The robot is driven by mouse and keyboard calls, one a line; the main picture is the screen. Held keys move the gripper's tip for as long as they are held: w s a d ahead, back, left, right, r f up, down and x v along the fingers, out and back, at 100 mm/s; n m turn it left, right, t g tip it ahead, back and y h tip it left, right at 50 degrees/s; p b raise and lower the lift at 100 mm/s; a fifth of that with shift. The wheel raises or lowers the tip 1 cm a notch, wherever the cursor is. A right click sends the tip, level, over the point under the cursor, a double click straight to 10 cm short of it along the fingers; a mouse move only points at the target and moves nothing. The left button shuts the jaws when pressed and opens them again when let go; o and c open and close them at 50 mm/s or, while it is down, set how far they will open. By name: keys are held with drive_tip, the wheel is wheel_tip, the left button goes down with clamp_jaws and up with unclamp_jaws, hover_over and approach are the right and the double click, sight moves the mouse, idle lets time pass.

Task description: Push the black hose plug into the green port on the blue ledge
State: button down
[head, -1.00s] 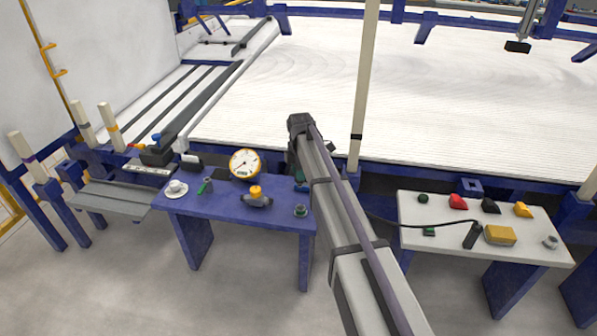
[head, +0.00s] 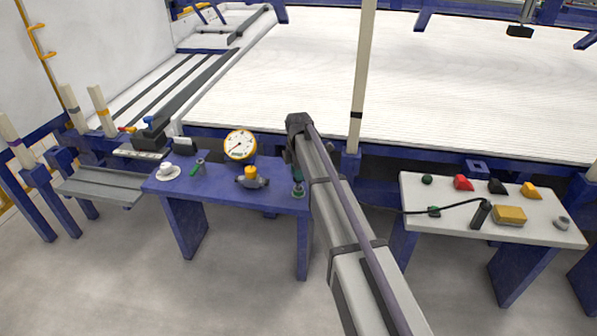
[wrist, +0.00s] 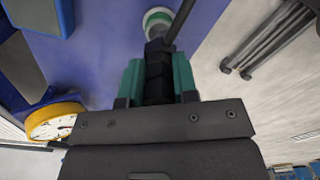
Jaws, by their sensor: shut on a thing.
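My gripper (wrist: 158,85), with green fingers, is shut on the black hose plug (wrist: 158,70) in the wrist view. The green port (wrist: 157,17), with a pale rim, lies just beyond the plug's tip. The tip overlaps the port's near edge in the picture; I cannot tell whether they touch. In the head view the port (head: 298,191) sits near the right end of the blue ledge (head: 215,190). My gripper (head: 297,174) is just above it, partly hidden by my arm. The black hose (head: 385,208) runs from behind my arm to the right-hand white table.
On the ledge stand a yellow-rimmed gauge (head: 240,145), a yellow-topped fitting (head: 251,178) and a white cup (head: 166,170). The white table (head: 450,225) holds coloured blocks, a yellow box (head: 509,215), and a black holder (head: 481,213) at the hose's end.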

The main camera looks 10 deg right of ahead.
idle(0.3)
drive_tip(key=shift+f+b, duration=0.7)
drive_tip(key=shift+f, duration=0.15)
drive_tip(key=shift+f+b, duration=0.35)
drive_tip(key=shift+b, duration=0.15)
drive_tip(key=shift+f+b, duration=0.5)
drive_tip(key=shift+r, duration=0.1)
drive_tip(key=c, duration=0.8)
unclamp_jaws()
